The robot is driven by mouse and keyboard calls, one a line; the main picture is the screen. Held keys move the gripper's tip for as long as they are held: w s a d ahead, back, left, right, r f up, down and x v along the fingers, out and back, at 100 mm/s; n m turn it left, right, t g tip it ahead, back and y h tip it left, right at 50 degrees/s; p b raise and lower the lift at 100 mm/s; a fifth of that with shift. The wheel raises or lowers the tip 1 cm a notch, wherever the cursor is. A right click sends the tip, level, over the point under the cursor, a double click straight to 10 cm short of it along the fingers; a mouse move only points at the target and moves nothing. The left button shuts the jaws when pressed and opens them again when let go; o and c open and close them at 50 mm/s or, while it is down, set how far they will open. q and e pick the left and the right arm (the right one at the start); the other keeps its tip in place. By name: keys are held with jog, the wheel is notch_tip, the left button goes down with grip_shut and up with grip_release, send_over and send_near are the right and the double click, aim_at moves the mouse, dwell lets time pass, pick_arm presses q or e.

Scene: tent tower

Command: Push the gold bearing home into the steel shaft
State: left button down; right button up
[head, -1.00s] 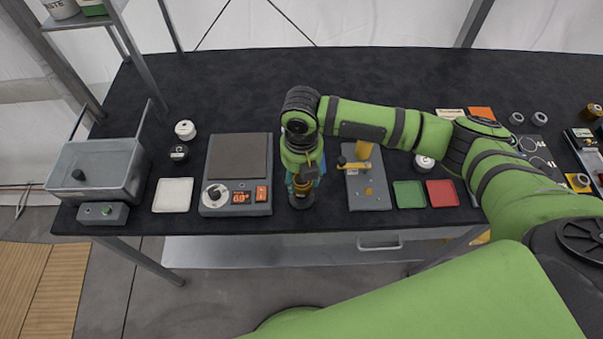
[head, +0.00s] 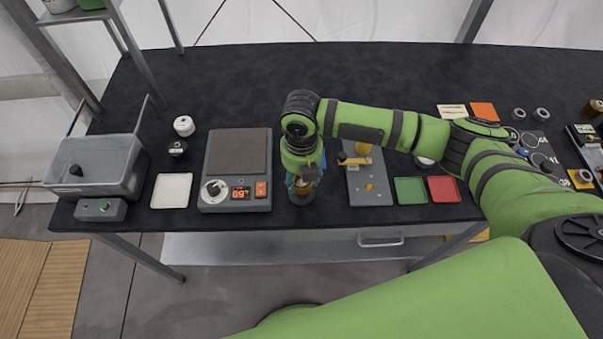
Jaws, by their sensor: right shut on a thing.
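My right gripper (head: 304,181) points straight down near the front edge of the table, just right of the hot plate. It is shut on a small gold piece, the gold bearing (head: 303,190), which shows only in part between the fingers. Directly under it a short dark grey upright piece, which looks like the steel shaft (head: 301,200), stands on the table. The gripper and wrist hide most of both, so I cannot tell how deep the bearing sits. My left gripper is not in view.
A hot plate (head: 238,153) with a lit orange display stands close on the left. A grey fixture with a yellow lever (head: 370,187) stands close on the right, then a green tray (head: 410,190) and a red tray (head: 444,189). A grey bin (head: 110,165) stands far left. The table's back is clear.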

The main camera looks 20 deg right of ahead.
jog(key=shift+f, duration=0.6)
jog(key=o, duration=1.2)
jog(key=shift+r, duration=0.1)
notch_tip(320, 180, up, 12)
jog(key=shift+f, duration=0.1)
jog(key=shift+s, duration=0.1)
